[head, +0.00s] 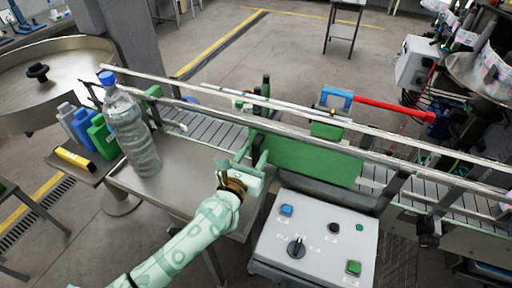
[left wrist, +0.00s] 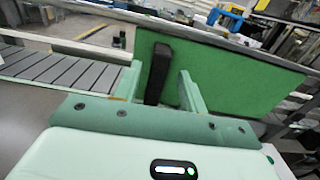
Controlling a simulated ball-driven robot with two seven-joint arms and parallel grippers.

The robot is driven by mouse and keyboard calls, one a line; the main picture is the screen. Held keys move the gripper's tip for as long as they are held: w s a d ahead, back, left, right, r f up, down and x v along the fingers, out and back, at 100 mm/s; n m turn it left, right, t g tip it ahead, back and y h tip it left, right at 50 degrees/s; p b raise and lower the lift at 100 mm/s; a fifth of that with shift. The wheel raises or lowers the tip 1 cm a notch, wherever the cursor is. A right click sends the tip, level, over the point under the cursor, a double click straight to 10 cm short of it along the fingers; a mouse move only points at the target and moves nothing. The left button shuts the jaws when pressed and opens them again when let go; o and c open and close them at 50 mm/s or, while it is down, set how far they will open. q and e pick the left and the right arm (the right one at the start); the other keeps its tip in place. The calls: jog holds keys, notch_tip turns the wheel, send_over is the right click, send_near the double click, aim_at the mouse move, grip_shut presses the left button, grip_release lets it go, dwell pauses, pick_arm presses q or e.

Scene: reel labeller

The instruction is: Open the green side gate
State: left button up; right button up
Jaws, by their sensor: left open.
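The green side gate (head: 312,163) is a flat panel along the near side of the conveyor. It stands in line with the rail, and I see no clear gap at its ends. In the left wrist view the gate (left wrist: 240,72) fills the right half, with a dark upright handle (left wrist: 158,75) near its left end. My left gripper (head: 251,156) is at the gate's left end. Its jaws are open, and in the left wrist view the fingers (left wrist: 161,85) are on either side of the handle. I cannot tell whether they touch it. My right gripper is not in view.
A control box (head: 318,240) with buttons and a knob stands just right of my left gripper. A clear bottle (head: 132,130) with a blue cap stands left of it on a metal plate. Metal rails (head: 400,160) run above the conveyor (head: 215,130). A red bar (head: 390,108) sticks out beyond the gate.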

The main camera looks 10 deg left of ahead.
aim_at(280, 146)
pick_arm(q)
jog(key=shift+w+d, duration=0.2)
jog(key=shift+w, duration=0.65)
jog(key=shift+w+d, duration=0.1)
jog(key=shift+w, duration=0.25)
jog(key=shift+a, duration=0.2)
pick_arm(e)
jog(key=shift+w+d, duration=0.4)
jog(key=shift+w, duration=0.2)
pick_arm(q)
jog(key=shift+w, duration=0.1)
grip_shut()
jog(key=shift+s+d, duration=0.2)
jog(key=shift+d, duration=0.75)
jog(key=shift+s+d, duration=0.15)
jog(key=shift+d, duration=0.75)
jog(key=shift+s+d, duration=0.2)
jog(key=shift+d, duration=0.75)
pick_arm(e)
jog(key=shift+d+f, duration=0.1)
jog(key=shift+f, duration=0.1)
pick_arm(q)
grip_release()
jog(key=shift+a, duration=0.1)
jog(key=shift+s, duration=0.1)
